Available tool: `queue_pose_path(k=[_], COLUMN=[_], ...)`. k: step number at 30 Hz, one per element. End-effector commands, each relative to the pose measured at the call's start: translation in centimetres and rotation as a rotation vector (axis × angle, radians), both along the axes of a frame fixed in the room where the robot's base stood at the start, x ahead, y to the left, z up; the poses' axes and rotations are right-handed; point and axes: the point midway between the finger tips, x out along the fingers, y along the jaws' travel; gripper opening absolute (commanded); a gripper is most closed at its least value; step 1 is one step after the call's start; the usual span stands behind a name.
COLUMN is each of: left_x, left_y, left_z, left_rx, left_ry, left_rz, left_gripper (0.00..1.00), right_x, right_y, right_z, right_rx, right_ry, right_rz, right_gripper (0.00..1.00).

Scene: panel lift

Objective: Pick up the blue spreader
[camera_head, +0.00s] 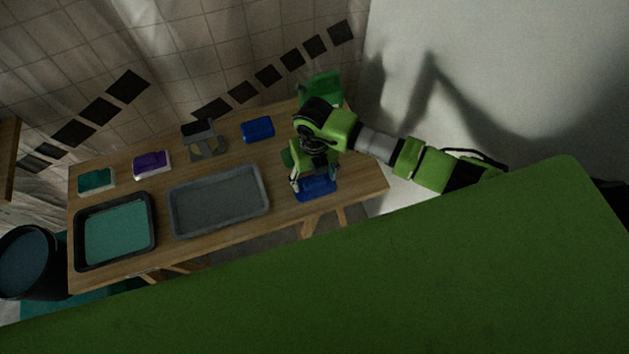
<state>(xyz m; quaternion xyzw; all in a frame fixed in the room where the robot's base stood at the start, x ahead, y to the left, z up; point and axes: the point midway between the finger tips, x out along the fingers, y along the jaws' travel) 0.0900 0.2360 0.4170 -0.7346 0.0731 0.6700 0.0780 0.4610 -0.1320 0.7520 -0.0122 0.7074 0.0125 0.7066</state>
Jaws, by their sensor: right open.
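A blue object, which looks like the blue spreader (317,190), lies at the right end of the wooden table, near its front edge. My right gripper (314,183) points down over it. Its fingers are apart, one towards each side of the blue object. The gripper hides the back part of the object, and I cannot tell whether the fingers touch it. My left gripper is not in view.
The table (360,178) also bears a blue block (257,130), a green object (322,88), a grey tool (205,140), purple (151,164) and teal (97,180) pieces, a grey tray (219,200) and a black tray with teal content (116,231). A dark bucket (27,262) stands left.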

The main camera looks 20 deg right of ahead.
Motion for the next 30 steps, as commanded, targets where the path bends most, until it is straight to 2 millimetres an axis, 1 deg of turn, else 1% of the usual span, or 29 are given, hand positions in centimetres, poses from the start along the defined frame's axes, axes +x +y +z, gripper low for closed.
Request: queue_pose_path(k=[1,4,11,14,15,16,26,30], left_x=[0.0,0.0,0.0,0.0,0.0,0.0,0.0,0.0], left_y=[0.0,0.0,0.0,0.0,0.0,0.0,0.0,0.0], left_z=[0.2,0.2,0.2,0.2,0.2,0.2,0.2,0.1], left_rx=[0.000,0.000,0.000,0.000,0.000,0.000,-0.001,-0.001], left_ry=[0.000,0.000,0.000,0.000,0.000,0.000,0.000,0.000], left_rz=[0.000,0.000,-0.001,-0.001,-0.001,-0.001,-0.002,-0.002], left_gripper=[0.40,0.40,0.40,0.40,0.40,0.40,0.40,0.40], right_x=[0.0,0.0,0.0,0.0,0.0,0.0,0.1,0.2], right_y=[0.0,0.0,0.0,0.0,0.0,0.0,-0.1,-0.1], right_z=[-0.6,-1.4,-1.6,-1.6,-1.6,-1.6,-1.5,-0.8], right_rx=[-0.001,-0.001,0.000,0.000,0.000,0.000,0.000,0.000], right_ry=[0.002,0.001,-0.001,-0.001,-0.001,-0.001,-0.002,-0.003], right_rz=[-0.002,-0.001,0.000,0.000,0.000,-0.001,-0.001,-0.001], right_gripper=[0.63,0.63,0.63,0.39,0.29,0.21,0.20,0.20])
